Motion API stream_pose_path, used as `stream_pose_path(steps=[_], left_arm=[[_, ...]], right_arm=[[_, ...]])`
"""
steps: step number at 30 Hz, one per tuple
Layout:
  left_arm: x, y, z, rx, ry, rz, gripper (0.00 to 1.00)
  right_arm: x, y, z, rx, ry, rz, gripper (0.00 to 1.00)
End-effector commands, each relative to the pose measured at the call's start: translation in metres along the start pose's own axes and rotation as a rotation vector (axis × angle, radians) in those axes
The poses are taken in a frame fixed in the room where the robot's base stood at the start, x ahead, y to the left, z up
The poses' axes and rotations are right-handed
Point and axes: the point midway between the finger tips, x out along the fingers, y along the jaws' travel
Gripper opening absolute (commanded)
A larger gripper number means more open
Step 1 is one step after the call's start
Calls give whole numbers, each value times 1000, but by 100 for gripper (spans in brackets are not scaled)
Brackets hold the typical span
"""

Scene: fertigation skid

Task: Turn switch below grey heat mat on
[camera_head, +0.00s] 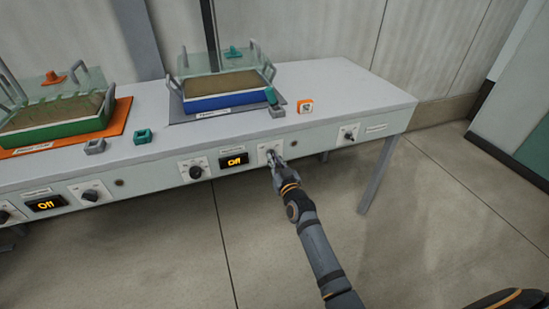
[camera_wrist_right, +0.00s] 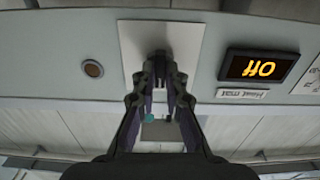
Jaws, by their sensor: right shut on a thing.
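The grey heat mat (camera_head: 183,117) lies on the bench under a blue-based seed tray (camera_head: 225,101). On the bench front below it, a white switch plate (camera_head: 265,148) sits right of a display (camera_head: 235,160) that reads "Off". My right gripper (camera_head: 273,160) is at this plate, shut on the switch's knob, which its fingers mostly hide. In the right wrist view, upside down, the fingers (camera_wrist_right: 161,82) close in front of the white plate (camera_wrist_right: 190,42), with the "Off" display (camera_wrist_right: 260,67) beside it. My left gripper is not in view.
A dial (camera_head: 195,171) sits left of the display and another small switch (camera_head: 348,135) far right. An orange mat (camera_head: 121,117) with a green tray (camera_head: 60,127) lies left. An orange-and-white block (camera_head: 305,106) stands on the bench. Floor in front is clear.

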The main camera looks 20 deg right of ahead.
Motion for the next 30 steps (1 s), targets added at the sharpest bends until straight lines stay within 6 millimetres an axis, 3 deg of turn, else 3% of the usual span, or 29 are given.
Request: stream_pose_path(steps=[18, 30], left_arm=[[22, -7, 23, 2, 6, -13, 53], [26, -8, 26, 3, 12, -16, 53]], right_arm=[[0, 1, -1, 559, 1, 0, 0], [0, 2, 0, 768, 1, 0, 0]])
